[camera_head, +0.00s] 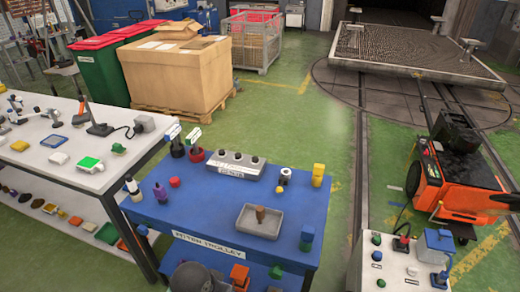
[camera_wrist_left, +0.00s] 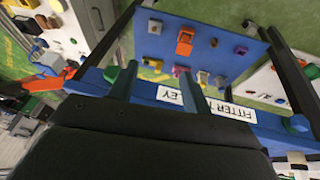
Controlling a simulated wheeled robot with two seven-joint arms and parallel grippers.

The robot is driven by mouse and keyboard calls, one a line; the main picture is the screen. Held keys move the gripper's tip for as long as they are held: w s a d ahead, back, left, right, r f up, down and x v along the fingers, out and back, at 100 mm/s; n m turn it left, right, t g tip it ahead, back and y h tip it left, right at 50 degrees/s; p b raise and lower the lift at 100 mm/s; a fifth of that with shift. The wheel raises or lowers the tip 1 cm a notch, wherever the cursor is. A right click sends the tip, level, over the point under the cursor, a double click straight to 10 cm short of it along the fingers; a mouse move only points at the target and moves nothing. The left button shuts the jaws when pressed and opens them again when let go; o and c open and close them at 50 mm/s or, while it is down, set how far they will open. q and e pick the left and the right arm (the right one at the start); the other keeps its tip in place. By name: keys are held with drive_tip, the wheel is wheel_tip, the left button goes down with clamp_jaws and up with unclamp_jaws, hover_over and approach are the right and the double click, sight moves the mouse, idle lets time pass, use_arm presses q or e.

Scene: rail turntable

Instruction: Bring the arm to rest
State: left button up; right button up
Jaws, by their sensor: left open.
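My left gripper (camera_wrist_left: 155,78) shows in the left wrist view, with two dark green fingers spread apart and nothing between them. The blue trolley (camera_wrist_left: 207,103) with a white label lies in front of the fingers; I cannot tell the distance. In the head view the same blue trolley (camera_head: 190,222) stands at the bottom middle. A dark rounded shape (camera_head: 190,277) shows low in front of it; I cannot tell whether it is part of my arm. My right gripper is in neither view.
The trolley holds a grey tray (camera_head: 240,222) with a brown piece in it, and a grey socket block (camera_head: 235,170). A white bench (camera_head: 75,175) stands left, a small white table (camera_head: 400,268) right. Green floor (camera_head: 300,125) is open behind.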

use_arm(q)
drive_tip(key=s+a+f+n+y, duration=0.1)
drive_tip(key=s+a+n+y, duration=0.15)
drive_tip(key=s+a, duration=0.85)
drive_tip(key=s+d+f+b+x, duration=0.1)
drive_tip(key=s+x, duration=0.2)
drive_tip(key=x, duration=1)
drive_tip(key=s+f+b+x, duration=0.1)
drive_tip(key=s+x, duration=0.1)
drive_tip(key=x, duration=1)
drive_tip(key=s+f+b, duration=0.1)
drive_tip(key=s+f, duration=0.3)
drive_tip(key=f, duration=0.9)
drive_tip(key=s+f+g+b, duration=0.1)
drive_tip(key=s+f, duration=0.3)
drive_tip(key=f, duration=0.9)
drive_tip(key=shift+s+d+f+g, duration=0.25)
drive_tip(key=shift+f+g, duration=0.05)
drive_tip(key=shift+f, duration=0.1)
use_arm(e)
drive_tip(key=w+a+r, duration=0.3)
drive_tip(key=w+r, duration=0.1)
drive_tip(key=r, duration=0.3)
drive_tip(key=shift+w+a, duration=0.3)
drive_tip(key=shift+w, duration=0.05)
use_arm(q)
drive_tip(key=shift+m, duration=0.25)
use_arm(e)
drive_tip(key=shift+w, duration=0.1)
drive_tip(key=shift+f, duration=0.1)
